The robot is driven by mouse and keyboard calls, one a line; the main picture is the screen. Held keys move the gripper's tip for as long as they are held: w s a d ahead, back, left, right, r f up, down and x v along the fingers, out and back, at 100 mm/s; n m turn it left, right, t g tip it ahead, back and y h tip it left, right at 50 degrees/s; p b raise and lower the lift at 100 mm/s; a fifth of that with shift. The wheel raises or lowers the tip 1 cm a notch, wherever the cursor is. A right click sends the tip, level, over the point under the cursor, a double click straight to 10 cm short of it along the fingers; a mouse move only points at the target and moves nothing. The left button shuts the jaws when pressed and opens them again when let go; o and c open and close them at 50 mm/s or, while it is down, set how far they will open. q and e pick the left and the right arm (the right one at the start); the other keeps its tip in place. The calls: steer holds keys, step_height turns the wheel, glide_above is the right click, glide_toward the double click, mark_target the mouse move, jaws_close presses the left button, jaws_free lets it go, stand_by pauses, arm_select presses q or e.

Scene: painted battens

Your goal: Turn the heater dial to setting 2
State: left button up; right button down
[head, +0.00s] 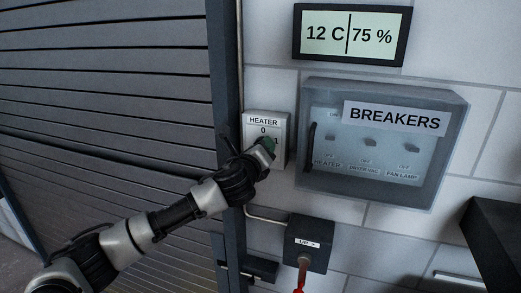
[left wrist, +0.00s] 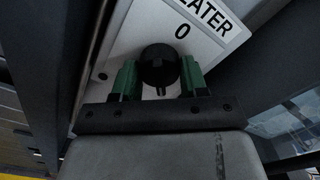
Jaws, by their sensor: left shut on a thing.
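The heater box (head: 281,127) is a pale wall box labelled HEATER with a 0 at the top of its dial face, left of the breaker box. My left gripper (head: 266,145) reaches it from the lower left and covers most of the dial in the head view. In the left wrist view the round black dial (left wrist: 159,66) sits between the green fingers of my left gripper (left wrist: 158,80), which is shut on it. The 0 on the heater box (left wrist: 205,25) shows just above the dial. The dial's pointer and the other setting marks cannot be made out clearly. My right gripper is not in view.
A clear-covered breaker box (head: 385,185) hangs to the right, with several switches inside. A display (head: 352,36) above reads 12 C and 75 %. A grey slatted shutter (head: 110,90) fills the left.

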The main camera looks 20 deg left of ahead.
arm_select(q)
steer(key=shift+f, duration=0.15)
steer(key=o, duration=0.9)
steer(key=s+b, duration=0.4)
steer(key=s, duration=0.6)
steer(key=shift+s+a, duration=0.2)
steer(key=shift+s, duration=0.2)
